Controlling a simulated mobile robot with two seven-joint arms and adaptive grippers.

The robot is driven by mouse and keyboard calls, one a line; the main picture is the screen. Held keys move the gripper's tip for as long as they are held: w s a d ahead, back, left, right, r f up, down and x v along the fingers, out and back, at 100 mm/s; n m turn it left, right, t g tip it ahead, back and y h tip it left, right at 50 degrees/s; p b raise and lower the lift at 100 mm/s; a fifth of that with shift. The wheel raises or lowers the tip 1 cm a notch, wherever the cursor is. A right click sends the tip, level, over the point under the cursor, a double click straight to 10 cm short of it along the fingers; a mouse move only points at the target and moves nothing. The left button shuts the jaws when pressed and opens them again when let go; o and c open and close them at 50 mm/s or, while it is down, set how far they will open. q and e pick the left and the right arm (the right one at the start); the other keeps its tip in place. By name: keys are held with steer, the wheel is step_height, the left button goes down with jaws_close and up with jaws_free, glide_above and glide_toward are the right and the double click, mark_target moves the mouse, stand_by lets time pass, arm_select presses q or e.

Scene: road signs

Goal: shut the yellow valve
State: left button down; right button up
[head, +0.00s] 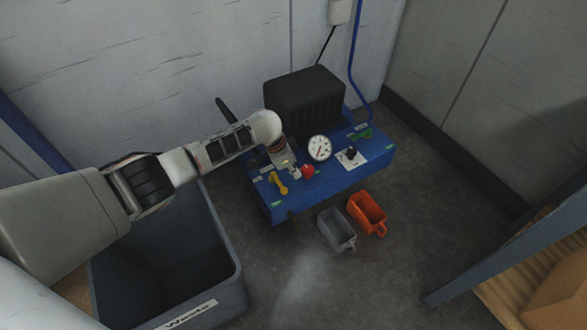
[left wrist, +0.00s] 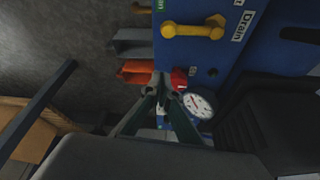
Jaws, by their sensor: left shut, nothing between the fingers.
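The yellow valve (head: 278,183) is a small bar handle at the left end of the blue panel (head: 335,180). In the left wrist view the yellow valve (left wrist: 193,30) lies across the picture near the top, beside a "Drain" label. My left gripper (head: 293,172) is shut and empty above the panel, between the yellow valve and a red knob (head: 307,170). In the left wrist view my left gripper's fingertips (left wrist: 163,82) are together, apart from the valve and overlapping the red knob in the picture. My right gripper is out of view.
A white gauge (head: 320,148), black knob (head: 351,154) and green handle (head: 364,134) sit on the panel. A black ribbed box (head: 304,92) stands behind. Grey (head: 337,232) and orange (head: 367,211) bins are in front. A large waste bin (head: 243,281) stands left.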

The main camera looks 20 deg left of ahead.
mark_target(278, 182)
arm_select(q)
steer(key=b+x, duration=0.1)
steer(key=x, duration=0.1)
steer(key=b+x, duration=0.1)
steer(key=x, duration=0.1)
steer(key=s+b+x, duration=0.1)
steer(key=x, duration=0.2)
steer(key=shift+a+f, duration=0.1)
steer(key=shift+f, duration=0.15)
steer(key=shift+s+a+r+p, duration=0.15)
steer(key=shift+a+r+p, duration=0.2)
steer(key=shift+a, duration=0.2)
steer(key=shift+s+a+r+p, duration=0.25)
steer(key=shift+a+r, duration=0.15)
steer(key=shift+a, duration=0.15)
steer(key=shift+s+a, duration=0.2)
steer(key=shift+s+a+f, duration=0.25)
steer(key=shift+s+f, duration=0.05)
steer(key=shift+s, duration=0.05)
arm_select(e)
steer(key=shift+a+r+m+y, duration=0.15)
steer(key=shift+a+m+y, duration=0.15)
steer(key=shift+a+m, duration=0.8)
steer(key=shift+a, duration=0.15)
